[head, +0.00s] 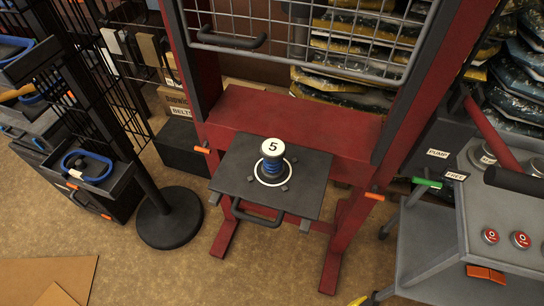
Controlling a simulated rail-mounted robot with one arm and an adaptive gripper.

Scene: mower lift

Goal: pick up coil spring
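A blue coil spring (271,170) stands upright near the middle of a dark square plate (235,180) on the red frame. A white round cap marked 5 (273,148) sits on top of the spring and hides its upper end. A white ring is marked on the plate around the spring's base. Nothing is touching the spring from the side. My gripper is not in view.
A wire mesh guard (300,35) is above the plate, and red posts (400,90) rise on both sides. A black rack (85,90) with trays stands at left. A grey cart (480,225) stands at right. Several small blocks surround the spring.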

